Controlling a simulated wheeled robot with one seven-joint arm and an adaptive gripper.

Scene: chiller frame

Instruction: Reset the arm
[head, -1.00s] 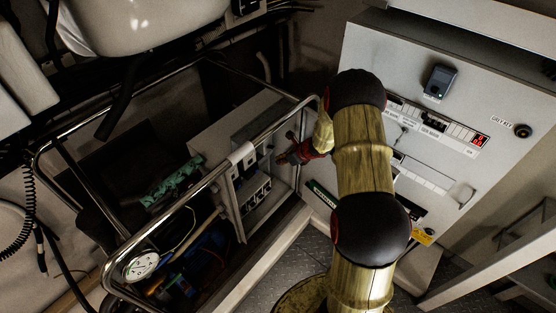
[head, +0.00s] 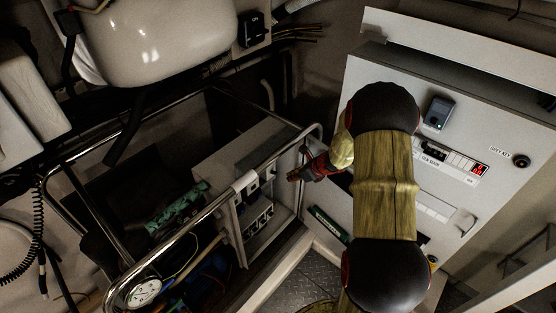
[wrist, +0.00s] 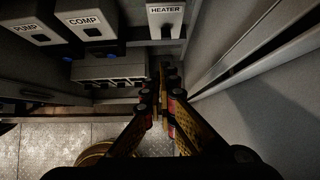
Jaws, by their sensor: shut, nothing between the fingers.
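My arm (head: 385,175) rises from the lower middle of the head view and bends over at a black joint. My gripper (head: 292,177) points left from behind it, beside the rail of the chiller frame (head: 313,135). In the wrist view my gripper (wrist: 166,70) reaches up the middle with its fingers together. It is shut and empty. Its tips lie to the right of a row of grey switches and below the HEATER box (wrist: 165,22). I cannot tell how far its tips are from them.
A COMP box (wrist: 85,20) and a PUMP box (wrist: 30,30) are at upper left in the wrist view. A grey cabinet (head: 480,200) stands to the right in the head view. A white tank (head: 165,35) hangs at upper left. Bare metal floor (head: 305,275) shows below.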

